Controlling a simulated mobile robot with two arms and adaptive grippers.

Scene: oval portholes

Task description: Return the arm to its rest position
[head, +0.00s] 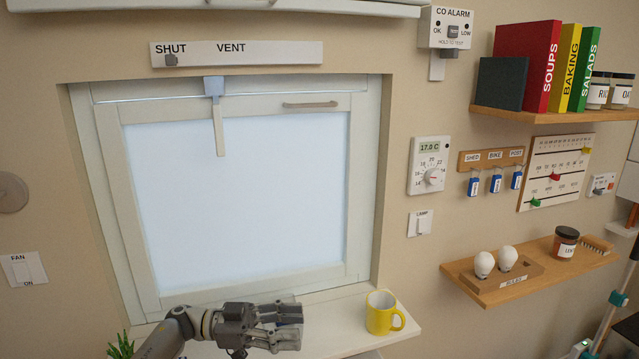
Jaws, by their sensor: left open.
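My left gripper (289,327) is at the bottom of the head view, in front of the window sill, with its fingers pointing right. It is open, and I see nothing held between its fingers. My left arm comes in from the bottom left. A small dark item shows partly behind the fingers and I cannot tell what it is. My right gripper is not in view.
A yellow mug (381,313) stands on the white sill (349,336), right of the gripper. A green plant (121,347) is at bottom left, close to my arm. The window (240,195) is behind. A wooden shelf (530,272) with bulbs and a jar juts out at right.

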